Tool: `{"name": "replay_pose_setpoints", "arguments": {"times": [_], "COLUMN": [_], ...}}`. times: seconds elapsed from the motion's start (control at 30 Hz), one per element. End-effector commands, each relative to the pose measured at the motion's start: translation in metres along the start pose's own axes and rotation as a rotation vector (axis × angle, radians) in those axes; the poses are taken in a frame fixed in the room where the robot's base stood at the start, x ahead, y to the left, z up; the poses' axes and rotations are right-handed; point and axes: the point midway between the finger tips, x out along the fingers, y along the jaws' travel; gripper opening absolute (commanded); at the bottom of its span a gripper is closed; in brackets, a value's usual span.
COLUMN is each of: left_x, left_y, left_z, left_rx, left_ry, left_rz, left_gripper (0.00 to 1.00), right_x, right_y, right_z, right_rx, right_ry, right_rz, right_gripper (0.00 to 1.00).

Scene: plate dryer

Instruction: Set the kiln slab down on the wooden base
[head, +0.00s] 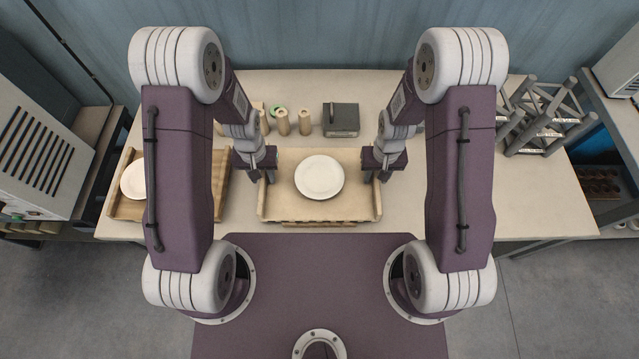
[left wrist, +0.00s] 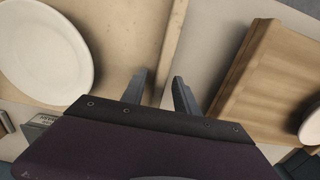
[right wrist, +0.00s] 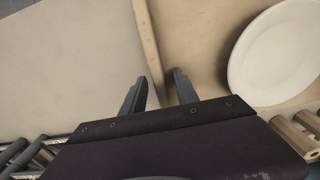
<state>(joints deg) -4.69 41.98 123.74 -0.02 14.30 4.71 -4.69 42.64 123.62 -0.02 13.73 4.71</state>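The kiln slab (head: 280,200) is a pale board with raised side strips, level at the middle of the table in the head view. A white plate (head: 319,177) lies on it. The slab's edge also shows in the left wrist view (left wrist: 130,25) and the right wrist view (right wrist: 190,25). A strip of wooden base (head: 318,225) shows below its front edge; the slab hides the rest. My left gripper (head: 262,178) is at the slab's left strip, my right gripper (head: 376,178) at its right strip. Each has its fingers apart astride the strip, with a slight gap visible.
Another wooden stand (head: 126,208) with a white plate (head: 133,181) is at the table's left, close to my left arm. A grey rod frame (head: 545,115) stands at the right. The table right of the slab is clear.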

Motion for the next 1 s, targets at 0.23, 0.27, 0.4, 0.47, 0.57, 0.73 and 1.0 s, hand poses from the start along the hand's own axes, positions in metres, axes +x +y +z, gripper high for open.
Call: {"name": "replay_pose_setpoints", "arguments": {"times": [0.23, 0.27, 0.4, 0.47, 0.57, 0.73, 1.0], "left_x": [-0.051, -0.059, -0.092, -0.102, -0.114, -0.12, -0.119], "left_y": [0.0, 0.0, 0.0, 0.0, 0.0, 0.0, 0.0], "left_z": [-0.002, -0.002, -0.001, 0.0, 0.0, 0.001, 0.001], "left_rx": [0.0, 0.0, 0.0, 0.0, 0.0, 0.0, 0.0], "left_ry": [0.01, 0.01, 0.007, 0.007, 0.004, 0.001, 0.001], "left_rz": [0.001, 0.001, 0.001, 0.0, 0.0, 0.0, 0.0], "left_gripper": [0.36, 0.36, 0.36, 0.36, 0.36, 0.36, 0.36], "right_x": [0.0, 0.0, 0.0, 0.0, 0.0, 0.0, -0.044], "right_y": [0.0, 0.0, 0.0, 0.0, 0.0, 0.0, 0.0], "right_z": [0.0, 0.0, 0.0, 0.0, 0.0, 0.0, -0.003], "right_rx": [0.0, 0.0, 0.0, 0.0, 0.0, 0.0, 0.0], "right_ry": [0.0, 0.0, 0.0, 0.0, 0.0, 0.0, 0.009], "right_rz": [0.0, 0.0, 0.0, 0.0, 0.0, 0.0, -0.001], "right_gripper": [0.36, 0.36, 0.36, 0.36, 0.36, 0.36, 0.36]}}
